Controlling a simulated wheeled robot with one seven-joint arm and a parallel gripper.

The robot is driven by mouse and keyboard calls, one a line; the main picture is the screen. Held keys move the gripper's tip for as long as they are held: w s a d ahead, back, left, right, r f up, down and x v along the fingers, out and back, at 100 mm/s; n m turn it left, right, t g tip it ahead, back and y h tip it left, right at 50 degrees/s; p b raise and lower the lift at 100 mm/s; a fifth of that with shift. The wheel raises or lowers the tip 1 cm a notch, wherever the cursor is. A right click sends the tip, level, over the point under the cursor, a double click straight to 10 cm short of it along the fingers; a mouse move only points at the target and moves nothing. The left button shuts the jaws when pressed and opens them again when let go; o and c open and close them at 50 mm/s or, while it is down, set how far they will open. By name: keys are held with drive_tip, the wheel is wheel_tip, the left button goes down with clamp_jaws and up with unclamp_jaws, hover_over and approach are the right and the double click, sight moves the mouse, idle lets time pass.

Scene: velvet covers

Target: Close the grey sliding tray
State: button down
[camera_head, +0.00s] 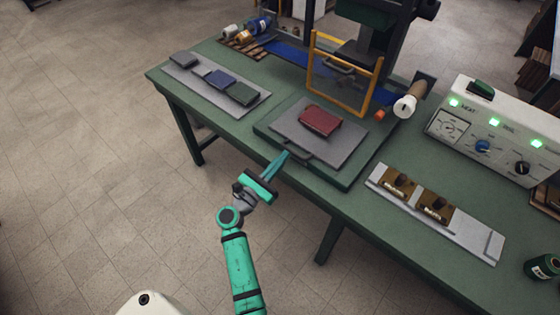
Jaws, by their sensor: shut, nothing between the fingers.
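The grey sliding tray (342,151) sticks out toward the front of the green bench, in front of the orange frame. A dark red book-like block (319,121) lies on it. The tray has a dark handle (289,149) at its front edge. My teal gripper (284,156) is shut and empty, with its fingertips at or very close to the handle. I cannot tell whether they touch it. The arm reaches up from the bottom of the view.
An orange frame (316,84) stands behind the tray under a dark press. A grey board with several small books (222,80) lies to the left. A light plate with brown blocks (467,233) and a control box (492,128) are to the right. Open floor lies in front.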

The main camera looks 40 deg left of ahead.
sight(296, 149)
drive_tip(key=x, duration=0.2)
drive_tip(key=f+x, duration=0.1)
drive_tip(key=x, duration=0.5)
drive_tip(key=shift+w+d+f, duration=0.2)
drive_tip(key=shift+f, duration=0.1)
drive_tip(key=shift+s+a, duration=0.15)
drive_tip(key=shift+a, duration=0.05)
